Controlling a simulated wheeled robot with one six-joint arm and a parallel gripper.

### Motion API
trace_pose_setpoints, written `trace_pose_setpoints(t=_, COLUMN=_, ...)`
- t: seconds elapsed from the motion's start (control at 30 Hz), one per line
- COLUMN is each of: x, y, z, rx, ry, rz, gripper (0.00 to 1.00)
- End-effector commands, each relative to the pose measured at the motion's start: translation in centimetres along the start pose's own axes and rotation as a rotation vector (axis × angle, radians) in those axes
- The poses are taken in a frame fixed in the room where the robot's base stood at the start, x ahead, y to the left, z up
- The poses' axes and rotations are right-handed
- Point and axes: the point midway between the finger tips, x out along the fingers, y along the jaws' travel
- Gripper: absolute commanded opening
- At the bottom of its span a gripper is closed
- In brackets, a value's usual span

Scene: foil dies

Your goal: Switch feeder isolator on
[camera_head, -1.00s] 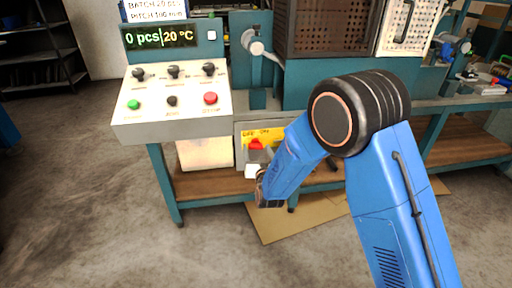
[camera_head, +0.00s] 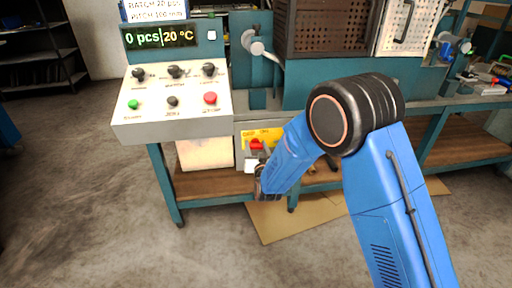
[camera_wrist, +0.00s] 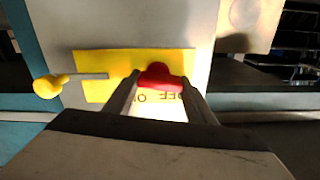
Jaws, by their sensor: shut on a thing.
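The feeder isolator is a red handle (camera_wrist: 160,76) on a yellow plate (camera_wrist: 88,62) marked OFF and ON, fixed to a pale box below the control panel. In the wrist view my gripper (camera_wrist: 160,84) is shut on the red handle, one finger on each side of it. In the head view the red handle (camera_head: 256,144) shows just above my gripper (camera_head: 255,168), in front of the yellow plate (camera_head: 273,135). The handle's exact angle is hard to tell. Part of the lettering is hidden by the fingers.
A yellow knob on a thin rod (camera_wrist: 48,87) sticks out left of the handle. The control panel (camera_head: 172,125) with knobs and buttons overhangs above left. Its display (camera_head: 160,37) reads 0 pcs and 20 °C. A cardboard sheet (camera_head: 310,218) lies on the floor.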

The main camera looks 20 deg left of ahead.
Motion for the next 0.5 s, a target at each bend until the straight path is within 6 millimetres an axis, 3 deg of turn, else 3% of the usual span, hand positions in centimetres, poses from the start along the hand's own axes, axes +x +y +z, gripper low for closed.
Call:
trace_pose_setpoints(t=0.27, x=-0.02, y=0.07, z=-0.05, rx=0.093, ry=0.000, rz=0.000, gripper=0.28)
trace_pose_setpoints(t=0.5, x=-0.02, y=0.19, z=-0.10, rx=0.281, ry=0.000, rz=0.000, gripper=0.28)
